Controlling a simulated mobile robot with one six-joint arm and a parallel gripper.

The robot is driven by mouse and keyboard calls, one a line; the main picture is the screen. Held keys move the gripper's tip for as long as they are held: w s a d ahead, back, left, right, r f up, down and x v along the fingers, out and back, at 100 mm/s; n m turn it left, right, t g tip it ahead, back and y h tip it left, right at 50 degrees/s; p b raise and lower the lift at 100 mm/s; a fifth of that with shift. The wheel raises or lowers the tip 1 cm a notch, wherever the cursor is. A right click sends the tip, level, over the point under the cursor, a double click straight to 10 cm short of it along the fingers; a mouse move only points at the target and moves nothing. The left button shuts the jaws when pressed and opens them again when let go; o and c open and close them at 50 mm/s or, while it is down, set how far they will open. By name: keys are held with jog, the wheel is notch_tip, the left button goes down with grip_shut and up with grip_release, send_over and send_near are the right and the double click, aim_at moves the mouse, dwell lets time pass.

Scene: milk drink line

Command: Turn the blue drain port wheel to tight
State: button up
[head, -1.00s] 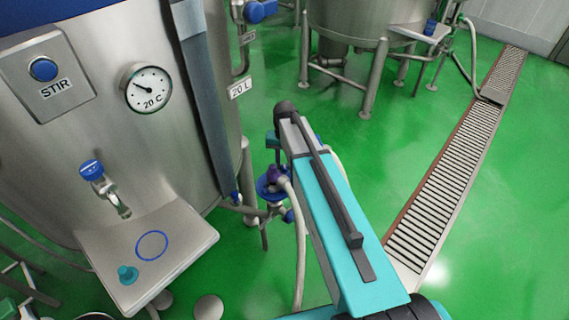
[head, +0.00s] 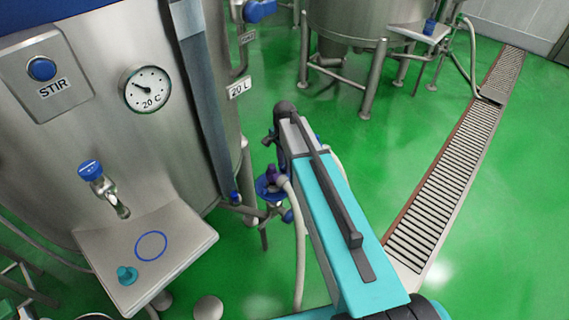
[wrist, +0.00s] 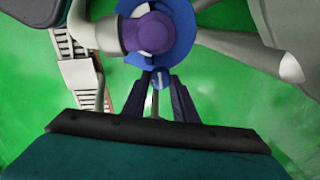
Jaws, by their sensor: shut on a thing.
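In the wrist view my gripper (wrist: 158,88) points at the drain fitting, and its two dark fingers close in on a small blue wheel (wrist: 160,79). I take this to be the drain port wheel; only a small part shows between the fingertips. A larger blue disc (wrist: 182,25) with a purple knob (wrist: 148,33) sits just beyond the fingers. In the head view the purple knob (head: 271,173) and blue disc (head: 264,187) stand beside the tank's lower outlet. My fingertips cannot be made out there. No tight mark is readable.
The steel tank (head: 120,120) with its shelf (head: 190,242) is at the left. A pale hose (head: 299,250) hangs from the fitting. A pale pipe (wrist: 250,50) crosses the wrist view at the right. Green floor is open towards the drain grate (head: 440,190).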

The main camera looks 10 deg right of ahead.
jog(key=shift+d+m, duration=0.15)
jog(key=shift+m, duration=0.35)
jog(key=o, duration=0.8)
jog(key=shift+c, duration=0.2)
jog(key=shift+r, duration=0.2)
notch_tip(320, 180, up, 14)
jog(key=b, duration=0.1)
jog(key=shift+f+b, duration=0.25)
jog(key=shift+b, duration=0.05)
dwell(0.5)
